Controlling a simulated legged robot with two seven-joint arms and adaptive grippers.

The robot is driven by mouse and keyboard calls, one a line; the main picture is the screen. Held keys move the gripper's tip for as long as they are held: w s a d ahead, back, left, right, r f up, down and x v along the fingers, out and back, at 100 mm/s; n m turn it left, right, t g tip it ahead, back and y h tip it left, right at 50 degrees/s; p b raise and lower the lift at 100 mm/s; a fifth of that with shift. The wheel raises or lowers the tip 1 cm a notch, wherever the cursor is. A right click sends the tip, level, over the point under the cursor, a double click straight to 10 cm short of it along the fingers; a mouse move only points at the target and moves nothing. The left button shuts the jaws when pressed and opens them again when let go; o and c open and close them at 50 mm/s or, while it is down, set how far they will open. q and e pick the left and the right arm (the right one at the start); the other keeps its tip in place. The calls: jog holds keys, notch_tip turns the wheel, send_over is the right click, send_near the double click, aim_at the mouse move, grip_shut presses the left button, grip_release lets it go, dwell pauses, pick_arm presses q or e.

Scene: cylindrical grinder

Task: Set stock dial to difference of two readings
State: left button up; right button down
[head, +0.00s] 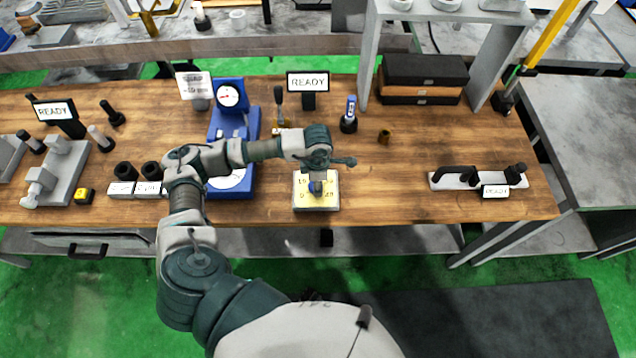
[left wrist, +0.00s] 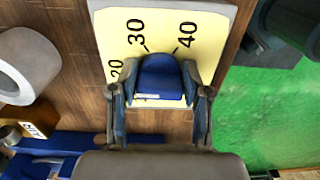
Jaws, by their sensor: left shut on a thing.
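The stock dial (head: 301,203) is a square plate with a yellow face, near the table's front edge. Its blue knob (left wrist: 160,78) sits between the fingers of my left gripper (left wrist: 159,96) in the left wrist view. My left gripper (head: 317,182) is over the dial in the head view, shut on the knob. The numbers 20, 30 and 40 show around the knob; its pointer setting cannot be read. A blue gauge stand (head: 229,95) with a round white dial stands behind and left. Another white dial face (head: 229,181) is partly hidden by my left arm. My right gripper is out of view.
Ready signs stand on the bench, one behind the stock dial (head: 308,82). Black rings (head: 125,171) sit at left. A screwdriver holder (head: 349,116), brass piece (head: 384,136) and black boxes (head: 424,79) are to the right. The bench front right of the dial is clear up to a handled plate (head: 447,182).

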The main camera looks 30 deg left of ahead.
pick_arm(q)
jog(key=shift+w, duration=0.1)
dwell(0.3)
jog(key=o, duration=1.1)
notch_tip(320, 180, up, 12)
jog(key=shift+a+f, duration=0.1)
